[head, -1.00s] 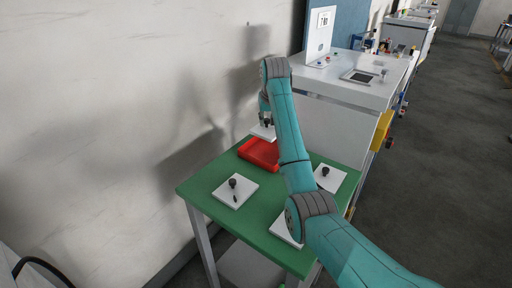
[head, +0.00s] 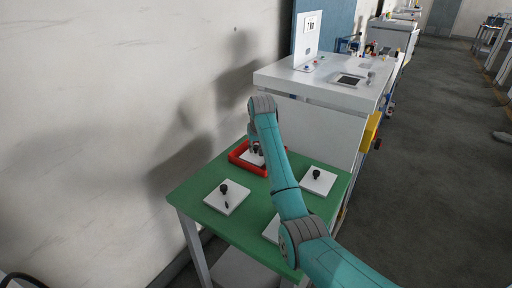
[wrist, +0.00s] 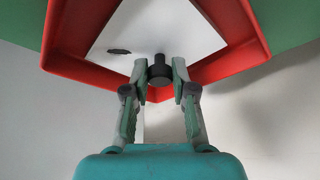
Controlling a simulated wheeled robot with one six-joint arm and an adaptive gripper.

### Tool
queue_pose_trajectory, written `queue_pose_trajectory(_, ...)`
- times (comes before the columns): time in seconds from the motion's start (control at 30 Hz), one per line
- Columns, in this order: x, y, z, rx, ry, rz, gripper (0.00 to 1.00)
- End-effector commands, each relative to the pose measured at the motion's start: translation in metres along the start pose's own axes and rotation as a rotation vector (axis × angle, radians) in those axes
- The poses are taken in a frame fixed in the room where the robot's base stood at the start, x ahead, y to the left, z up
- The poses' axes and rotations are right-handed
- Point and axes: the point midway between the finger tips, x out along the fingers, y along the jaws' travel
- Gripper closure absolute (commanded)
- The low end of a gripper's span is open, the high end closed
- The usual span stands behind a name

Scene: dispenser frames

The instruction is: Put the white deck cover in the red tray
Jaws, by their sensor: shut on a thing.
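The white deck cover (wrist: 112,38) is a square plate with a black knob and a dark oval mark. My gripper (wrist: 160,72) is shut on its knob. The cover is within the walls of the red tray (wrist: 230,68) in the wrist view; I cannot tell whether it touches the floor of the tray. In the head view the red tray (head: 247,167) sits at the far end of the green table, and the cover (head: 256,160) shows partly inside it beneath my gripper (head: 254,150). My arm and fingers hide part of both.
Other white plates with black knobs lie on the green table (head: 258,200): one at the left (head: 226,198), one at the right (head: 317,181), one partly behind my arm (head: 271,231). A white cabinet (head: 320,82) stands behind the table. A wall is at the left.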

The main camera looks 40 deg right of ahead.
Motion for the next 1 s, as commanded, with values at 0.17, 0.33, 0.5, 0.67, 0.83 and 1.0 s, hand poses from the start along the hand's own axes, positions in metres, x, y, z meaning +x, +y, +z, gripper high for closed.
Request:
queue_pose_trajectory(0.17, 0.001, 0.000, 0.001, 0.000, 0.000, 0.000, 1.00)
queue_pose_trajectory(0.33, 0.001, 0.000, 0.001, 0.000, 0.000, 0.000, 0.49)
queue_pose_trajectory(0.5, 0.001, 0.000, 0.001, 0.000, 0.000, 0.000, 0.49)
queue_pose_trajectory(0.67, -0.003, 0.000, 0.000, 0.000, 0.001, 0.000, 0.49)
queue_pose_trajectory(0.83, -0.025, 0.000, -0.001, 0.000, 0.004, 0.000, 0.49)
queue_pose_trajectory(1.0, -0.059, 0.000, -0.001, 0.000, 0.003, 0.000, 0.49)
